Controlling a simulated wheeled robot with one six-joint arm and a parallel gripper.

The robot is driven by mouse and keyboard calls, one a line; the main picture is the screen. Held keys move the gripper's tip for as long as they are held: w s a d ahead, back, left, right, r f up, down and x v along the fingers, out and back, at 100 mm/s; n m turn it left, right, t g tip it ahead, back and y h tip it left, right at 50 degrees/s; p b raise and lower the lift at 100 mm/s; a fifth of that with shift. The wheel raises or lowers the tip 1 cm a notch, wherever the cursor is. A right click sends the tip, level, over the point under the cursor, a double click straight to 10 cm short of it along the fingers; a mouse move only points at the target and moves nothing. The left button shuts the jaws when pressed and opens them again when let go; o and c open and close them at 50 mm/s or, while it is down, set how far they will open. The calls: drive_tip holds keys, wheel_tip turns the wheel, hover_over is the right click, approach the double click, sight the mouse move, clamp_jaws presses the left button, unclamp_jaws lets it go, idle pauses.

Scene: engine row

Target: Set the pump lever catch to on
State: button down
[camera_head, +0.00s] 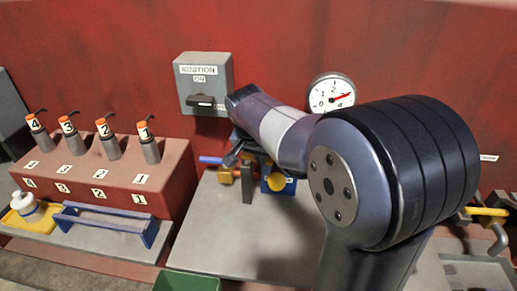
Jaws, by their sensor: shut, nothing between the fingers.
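My gripper (233,157) is shut and empty at the end of my arm, just below and right of the ignition box, pointing down over a small group of yellow, blue and dark parts (248,182) against the red wall. My arm hides part of that group. At the right edge is a yellow-handled fitting with a grey curved pipe (497,238), partly cut off. A small white label (488,158) above it is too small to read. I cannot tell which part is the pump lever catch or its setting.
A grey ignition box (205,70) with a black knob hangs on the wall. A round gauge (331,104) is right of it. A red block (85,178) holds several numbered, orange-topped cylinders. A blue-ended rack (148,234), yellow tray (19,222) and green bin (186,282) stand in front. The grey bench (215,235) is partly clear.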

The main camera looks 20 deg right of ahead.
drive_tip(key=shift+w+d+f, duration=0.1)
drive_tip(key=shift+f, duration=0.25)
drive_tip(key=shift+d, duration=0.1)
drive_tip(key=shift+w+d, duration=0.4)
drive_tip(key=shift+d, duration=0.2)
drive_tip(key=shift+r, duration=0.15)
